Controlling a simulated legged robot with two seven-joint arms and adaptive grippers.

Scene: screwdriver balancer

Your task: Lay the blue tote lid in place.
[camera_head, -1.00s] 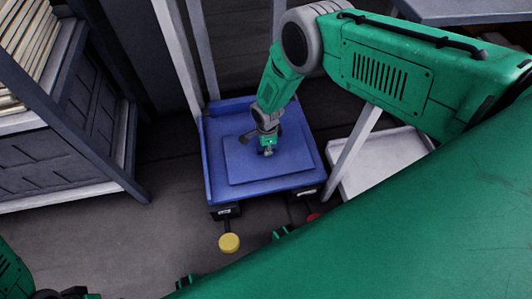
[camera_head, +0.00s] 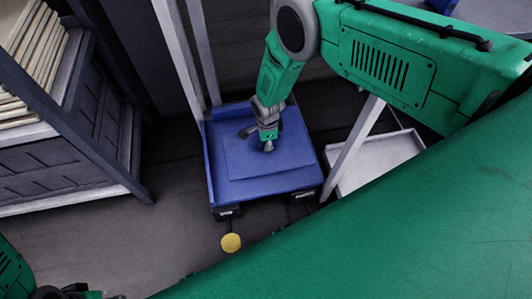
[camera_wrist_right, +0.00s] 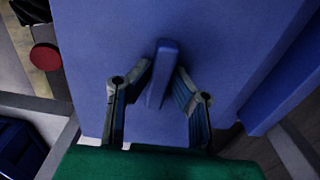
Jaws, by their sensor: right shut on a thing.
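The blue lid (camera_head: 240,162) is a flat square panel over the blue tray-like tote (camera_head: 209,172), whose raised left wall shows. I cannot tell whether the lid rests on it or hovers just above. My right gripper (camera_head: 268,147) reaches down to the lid's middle. In the right wrist view, its fingers (camera_wrist_right: 162,85) are shut on the lid's upright blue handle (camera_wrist_right: 161,68), with the lid's flat face (camera_wrist_right: 225,60) below. My left gripper (camera_head: 68,293) shows only in part at the bottom left corner; its fingertips are unclear.
A yellow disc (camera_head: 231,243) sticks out in front of the tote; a red disc (camera_wrist_right: 45,57) shows in the wrist view. Pale posts (camera_head: 178,55) rise behind the tote. A white tray (camera_head: 382,162) lies to the right, a shelf unit (camera_head: 70,150) to the left.

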